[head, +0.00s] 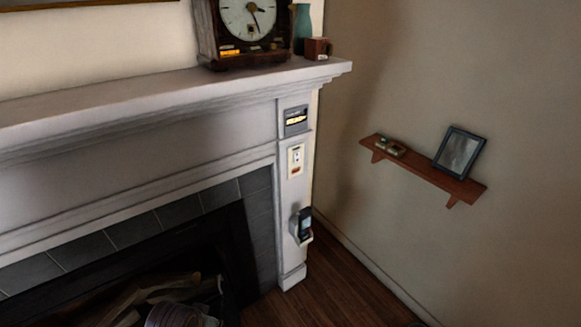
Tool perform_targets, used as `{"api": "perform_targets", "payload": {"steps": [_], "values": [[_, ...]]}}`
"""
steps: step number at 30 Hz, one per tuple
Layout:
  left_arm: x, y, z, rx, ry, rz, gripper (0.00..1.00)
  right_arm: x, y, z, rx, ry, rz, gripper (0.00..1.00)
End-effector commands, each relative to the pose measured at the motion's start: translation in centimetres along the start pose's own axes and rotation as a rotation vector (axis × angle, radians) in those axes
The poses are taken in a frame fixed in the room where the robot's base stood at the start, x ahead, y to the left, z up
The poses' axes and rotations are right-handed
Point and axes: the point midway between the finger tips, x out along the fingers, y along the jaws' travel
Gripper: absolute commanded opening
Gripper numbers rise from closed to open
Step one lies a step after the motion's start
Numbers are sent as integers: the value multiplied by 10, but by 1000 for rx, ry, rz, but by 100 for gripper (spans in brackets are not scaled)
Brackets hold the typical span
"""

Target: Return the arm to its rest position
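Neither of my grippers shows clearly in the head view, and no arm can be made out. Whether either gripper holds anything is hidden from this view.
A white fireplace mantel (150,92) fills the left, with a clock (247,27) on its top. A wooden shelf (425,175) on the right wall bears a picture frame (460,152). A dark handset (304,225) hangs on the mantel's post.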

Motion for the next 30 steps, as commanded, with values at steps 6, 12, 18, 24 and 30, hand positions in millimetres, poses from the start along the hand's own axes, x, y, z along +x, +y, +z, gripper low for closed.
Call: {"api": "perform_targets", "payload": {"steps": [6,12,18,24,30], "values": [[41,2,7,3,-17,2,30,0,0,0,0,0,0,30],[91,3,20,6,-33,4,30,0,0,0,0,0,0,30],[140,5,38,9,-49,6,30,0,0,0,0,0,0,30],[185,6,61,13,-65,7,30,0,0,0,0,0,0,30],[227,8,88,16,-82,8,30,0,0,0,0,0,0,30]]}}
